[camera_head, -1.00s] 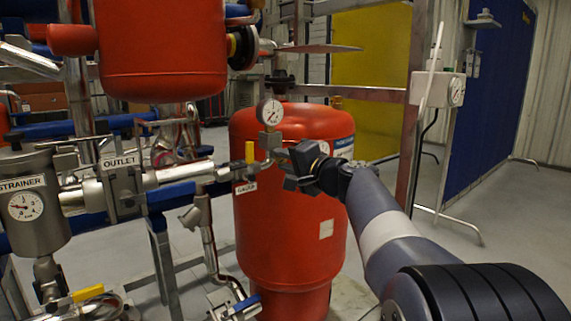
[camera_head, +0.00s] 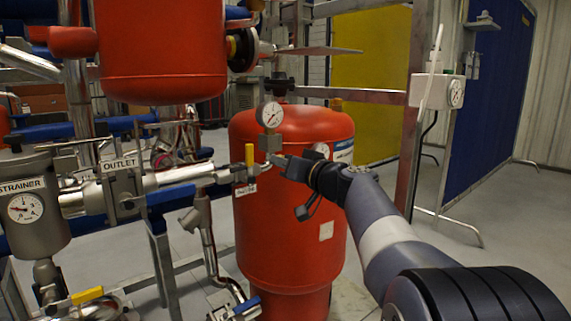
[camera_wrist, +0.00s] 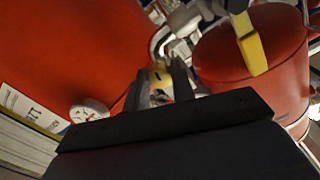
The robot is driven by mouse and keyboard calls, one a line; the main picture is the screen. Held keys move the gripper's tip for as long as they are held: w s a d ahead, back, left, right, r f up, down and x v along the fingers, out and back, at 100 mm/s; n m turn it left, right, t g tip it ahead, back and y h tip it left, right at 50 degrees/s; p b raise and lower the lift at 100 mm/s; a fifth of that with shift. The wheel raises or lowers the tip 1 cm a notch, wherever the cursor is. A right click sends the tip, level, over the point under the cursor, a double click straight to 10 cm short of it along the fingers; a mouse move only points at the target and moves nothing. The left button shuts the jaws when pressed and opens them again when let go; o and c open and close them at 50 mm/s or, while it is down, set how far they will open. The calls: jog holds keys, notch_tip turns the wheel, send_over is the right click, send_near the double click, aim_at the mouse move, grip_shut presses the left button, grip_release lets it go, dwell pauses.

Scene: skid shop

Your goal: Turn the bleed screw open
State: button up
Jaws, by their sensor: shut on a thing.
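My gripper (camera_head: 281,161) reaches from the right to the small fitting beside the pressure gauge (camera_head: 270,115), in front of the red tank. In the wrist view my gripper (camera_wrist: 160,77) has its two fingers on either side of a small brass-coloured piece, the bleed screw (camera_wrist: 159,74), and is shut on it. The screw is mostly hidden by the fingers, and its turn angle cannot be read. In the head view the screw is too small to make out.
A yellow-handled valve (camera_head: 250,154) stands just left of the gauge; its handle (camera_wrist: 250,45) looms at upper right in the wrist view. The red tank (camera_head: 285,235) is close behind and below my gripper. Pipework and a strainer (camera_head: 32,208) fill the left.

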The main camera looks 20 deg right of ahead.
jog(key=shift+f+n, duration=0.1)
jog(key=shift+n, duration=0.8)
jog(key=o, duration=1)
jog(key=shift+s, duration=0.1)
jog(key=p+v, duration=0.1)
jog(key=v, duration=0.9)
jog(key=shift+s+d, duration=0.15)
jog(key=shift+s, duration=0.15)
